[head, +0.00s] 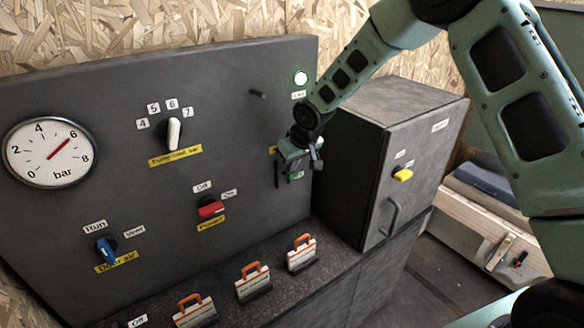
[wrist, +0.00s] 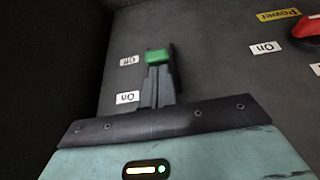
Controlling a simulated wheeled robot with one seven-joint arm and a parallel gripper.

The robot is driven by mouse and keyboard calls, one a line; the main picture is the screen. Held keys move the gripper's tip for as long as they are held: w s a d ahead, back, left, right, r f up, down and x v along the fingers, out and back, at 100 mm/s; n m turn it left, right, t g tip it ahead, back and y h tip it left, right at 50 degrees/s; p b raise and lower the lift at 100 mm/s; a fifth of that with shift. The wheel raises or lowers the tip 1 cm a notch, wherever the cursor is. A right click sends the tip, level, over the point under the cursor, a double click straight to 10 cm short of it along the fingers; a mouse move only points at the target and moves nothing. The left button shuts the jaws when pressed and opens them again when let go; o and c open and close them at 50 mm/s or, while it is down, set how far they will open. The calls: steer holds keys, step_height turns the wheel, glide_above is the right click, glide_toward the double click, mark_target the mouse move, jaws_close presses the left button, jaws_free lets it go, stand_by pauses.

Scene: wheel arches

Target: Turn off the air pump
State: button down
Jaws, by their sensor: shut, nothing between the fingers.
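A slide-type switch with a green handle (wrist: 158,57) is on the dark panel in the wrist view. Its handle appears level with the Off label (wrist: 130,60); the On label (wrist: 127,97) is nearer my gripper. My gripper (wrist: 160,88) is shut and empty, its fingertips right at the green handle; I cannot tell whether they touch. In the head view my gripper (head: 288,160) is at the panel's right side and hides most of this switch and its yellow name label, so I cannot read it.
A grey cabinet (head: 358,150) with a yellow knob stands close right of my gripper. The panel also bears a pressure gauge (head: 49,152) reading about 6, a black-and-white selector (head: 174,133), a red Power knob (head: 211,208) and a blue knob (head: 106,250). Orange-handled items (head: 302,253) stand below.

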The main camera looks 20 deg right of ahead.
steer(key=shift+f+b, duration=0.25)
steer(key=shift+b, duration=0.4)
steer(key=f+t+b, duration=0.1)
steer(key=b, duration=0.2)
steer(key=s+t+b, duration=0.1)
steer(key=b, duration=0.3)
steer(key=shift+d+f+y, duration=0.15)
steer(key=shift+f+y, duration=0.2)
steer(key=shift+y, duration=0.05)
steer(key=t+b, duration=0.1)
steer(key=b, duration=0.2)
steer(key=t+b, duration=0.1)
steer(key=b, duration=0.2)
steer(key=shift+s+d+y, duration=0.15)
steer(key=shift+s+y, duration=0.15)
steer(key=shift+s, duration=0.1)
steer(key=shift+r+p, duration=0.6)
steer(key=shift+r, duration=0.15)
steer(key=shift+r, duration=0.15)
